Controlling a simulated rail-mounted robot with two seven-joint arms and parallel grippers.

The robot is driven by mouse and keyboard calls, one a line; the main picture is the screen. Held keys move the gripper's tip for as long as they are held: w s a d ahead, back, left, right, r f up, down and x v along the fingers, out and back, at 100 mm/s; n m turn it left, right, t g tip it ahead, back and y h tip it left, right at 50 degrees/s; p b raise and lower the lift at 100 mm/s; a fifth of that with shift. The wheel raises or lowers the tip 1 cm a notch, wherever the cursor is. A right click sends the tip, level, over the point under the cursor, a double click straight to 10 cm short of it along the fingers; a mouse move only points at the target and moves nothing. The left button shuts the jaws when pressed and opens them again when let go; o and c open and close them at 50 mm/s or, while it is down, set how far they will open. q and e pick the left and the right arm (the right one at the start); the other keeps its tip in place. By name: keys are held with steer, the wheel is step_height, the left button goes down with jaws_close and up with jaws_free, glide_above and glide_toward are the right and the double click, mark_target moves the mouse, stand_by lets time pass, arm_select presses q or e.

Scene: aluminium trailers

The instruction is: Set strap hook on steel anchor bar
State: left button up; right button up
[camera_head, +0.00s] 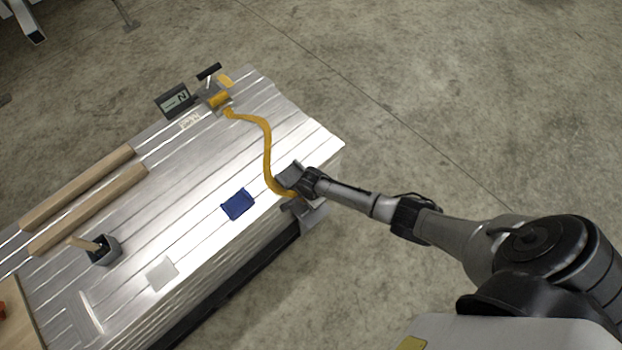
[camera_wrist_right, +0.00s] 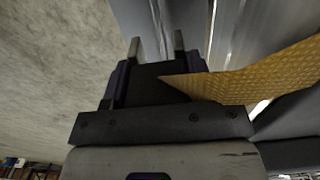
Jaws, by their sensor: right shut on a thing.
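A yellow strap (camera_head: 267,150) runs from a ratchet (camera_head: 216,98) at the far edge of the trailer deck to my right gripper (camera_head: 292,184) at the near right edge. My right gripper is shut at the strap's end, low over the deck edge. In the right wrist view the strap (camera_wrist_right: 262,78) enters from the right and tapers into my gripper (camera_wrist_right: 155,80). Two short grey prongs stick out ahead of it, apparently the strap hook (camera_wrist_right: 157,48). The steel anchor bar cannot be made out clearly; contact with the hook cannot be told. My left gripper is not in view.
On the aluminium deck (camera_head: 190,225) lie a blue cloth (camera_head: 237,204), a pale square (camera_head: 162,273), two wooden beams (camera_head: 90,205) and a dark cup (camera_head: 103,250). A small display (camera_head: 174,101) stands by the ratchet. The concrete floor (camera_head: 450,100) right of the trailer is clear.

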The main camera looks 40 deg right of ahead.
steer(key=shift+f+b, duration=1)
steer(key=shift+f, duration=0.75)
steer(key=shift+f+b, duration=0.35)
steer(key=shift+f, duration=0.2)
steer(key=shift+f, duration=0.1)
steer(key=o, duration=1.1)
step_height(320, 180, up, 12)
steer(key=p, duration=0.7)
steer(key=shift+r+p, duration=0.55)
steer(key=shift+r, duration=0.35)
